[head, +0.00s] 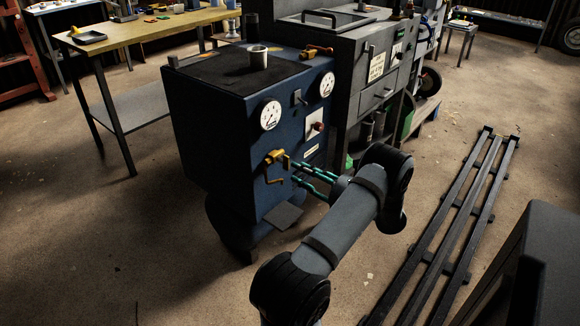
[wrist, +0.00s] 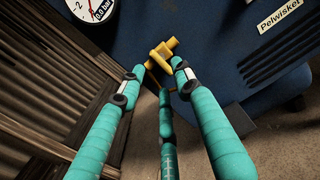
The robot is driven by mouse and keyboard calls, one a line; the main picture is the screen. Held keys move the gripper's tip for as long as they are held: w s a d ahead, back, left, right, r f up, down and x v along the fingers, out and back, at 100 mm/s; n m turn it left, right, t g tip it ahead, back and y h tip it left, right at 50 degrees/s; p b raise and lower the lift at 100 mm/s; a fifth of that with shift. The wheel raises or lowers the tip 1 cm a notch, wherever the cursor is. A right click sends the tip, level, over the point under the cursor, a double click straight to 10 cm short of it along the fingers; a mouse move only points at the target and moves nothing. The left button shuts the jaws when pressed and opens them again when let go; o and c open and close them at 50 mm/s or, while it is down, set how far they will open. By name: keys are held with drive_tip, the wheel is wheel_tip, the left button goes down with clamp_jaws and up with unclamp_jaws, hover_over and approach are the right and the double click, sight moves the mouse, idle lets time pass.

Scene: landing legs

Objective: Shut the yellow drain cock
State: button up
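The yellow drain cock (head: 276,157) sits on the front face of the blue cabinet (head: 222,135), low down, with a bent yellow spout below it. In the wrist view the cock (wrist: 162,54) lies just beyond the fingertips, near the top middle. My gripper (head: 293,168) has teal fingers that point at the cock from the right in the head view. In the wrist view the gripper (wrist: 160,76) is open, with two fingers spread to either side and one below. Nothing is held between them. I cannot tell whether a fingertip touches the cock.
Round gauges (head: 270,115) and a red-knobbed switch plate (head: 315,125) sit above the cock. A grey machine (head: 345,75) stands behind right. Floor rails (head: 450,230) lie right.

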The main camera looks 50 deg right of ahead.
sight(288, 165)
drive_tip(key=s, duration=0.5)
drive_tip(key=shift+s+a, duration=0.15)
drive_tip(key=shift+s, duration=0.1)
drive_tip(key=w, duration=1.2)
drive_tip(key=shift+d, duration=0.3)
drive_tip(key=shift+n, duration=0.3)
